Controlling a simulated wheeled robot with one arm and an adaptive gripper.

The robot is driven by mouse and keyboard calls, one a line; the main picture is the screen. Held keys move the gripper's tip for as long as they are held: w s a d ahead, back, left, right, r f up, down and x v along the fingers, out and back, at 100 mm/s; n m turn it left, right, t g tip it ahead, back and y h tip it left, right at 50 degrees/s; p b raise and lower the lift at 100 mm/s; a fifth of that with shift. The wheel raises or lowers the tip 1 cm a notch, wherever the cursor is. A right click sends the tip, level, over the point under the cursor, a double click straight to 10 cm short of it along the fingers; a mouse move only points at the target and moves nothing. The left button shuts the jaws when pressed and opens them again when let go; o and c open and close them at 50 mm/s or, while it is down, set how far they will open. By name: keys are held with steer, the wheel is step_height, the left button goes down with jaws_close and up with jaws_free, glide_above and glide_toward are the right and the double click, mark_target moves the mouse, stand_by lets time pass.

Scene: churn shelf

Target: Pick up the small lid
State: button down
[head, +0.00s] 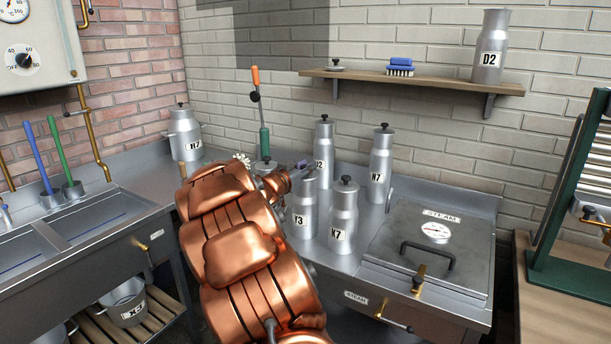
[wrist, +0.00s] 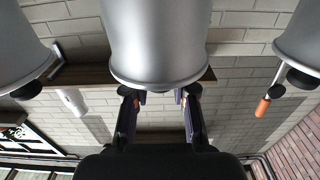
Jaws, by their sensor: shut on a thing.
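My gripper (head: 298,166) is at the top of a steel churn marked Y3 (head: 303,207) on the counter. In the wrist view, which is upside down, my two fingers (wrist: 158,104) reach to the rim of a large grey churn (wrist: 157,45). The fingers are shut at the lid on it, but the lid itself is mostly hidden in both views. A separate small lid (head: 335,66) with a dark knob lies on the wall shelf, away from my gripper.
Lidded churns K7 (head: 342,215) and N7 (head: 380,168) stand close right of the gripper, with another (head: 323,150) behind. A steam box (head: 430,245) is farther right. The shelf (head: 440,82) bears a blue brush (head: 400,66) and churn D2 (head: 489,48). An orange-handled tool (head: 258,100) stands left.

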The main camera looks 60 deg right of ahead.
mark_target(304, 166)
steer(key=shift+r, duration=0.15)
steer(key=shift+r, duration=1.55)
steer(key=shift+a+r, duration=0.2)
steer(key=shift+a, duration=0.15)
steer(key=a+r, duration=0.1)
steer(key=a, duration=1.4)
steer(key=shift+s+a+b, duration=0.2)
steer(key=shift+s+b, duration=0.15)
steer(key=shift+r, duration=0.15)
